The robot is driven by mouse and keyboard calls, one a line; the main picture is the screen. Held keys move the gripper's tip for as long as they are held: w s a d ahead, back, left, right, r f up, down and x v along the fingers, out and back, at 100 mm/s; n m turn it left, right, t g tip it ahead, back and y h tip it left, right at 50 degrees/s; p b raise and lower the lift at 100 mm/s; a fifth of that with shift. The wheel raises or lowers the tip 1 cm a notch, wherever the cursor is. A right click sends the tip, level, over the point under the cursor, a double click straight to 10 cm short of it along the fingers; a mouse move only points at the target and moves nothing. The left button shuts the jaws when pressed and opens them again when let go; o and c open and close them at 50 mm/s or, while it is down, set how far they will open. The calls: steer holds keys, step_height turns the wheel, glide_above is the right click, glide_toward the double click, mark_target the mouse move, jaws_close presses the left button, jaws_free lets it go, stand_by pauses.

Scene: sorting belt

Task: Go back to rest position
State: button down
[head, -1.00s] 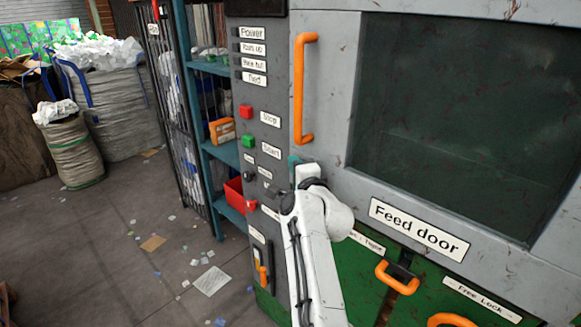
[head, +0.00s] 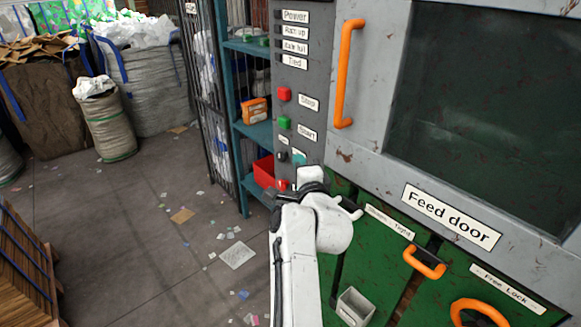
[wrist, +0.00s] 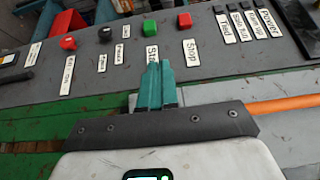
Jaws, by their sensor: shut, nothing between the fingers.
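My gripper (head: 299,157) is in front of the lower part of the grey control panel (head: 300,80), below the Start label (head: 307,132). Its teal fingers show in the wrist view (wrist: 155,82), pressed together with nothing between them. There they overlap the Start label, with the Stop label (wrist: 190,52) and red button (wrist: 180,20) just beyond. I cannot tell how far the fingertips are from the panel. My white arm reaches up from the bottom middle of the head view.
The feed door (head: 480,110) with an orange handle (head: 345,75) stands right of my arm. Lower orange handles (head: 425,263) stick out from green panels. A teal shelf (head: 255,130) with a red bin (head: 264,171) is left. The littered floor (head: 150,250) further left is open.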

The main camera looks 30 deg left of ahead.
steer(key=shift+s+a, duration=0.25)
steer(key=shift+s, duration=0.4)
steer(key=shift+s+a, duration=0.2)
steer(key=shift+s, duration=0.45)
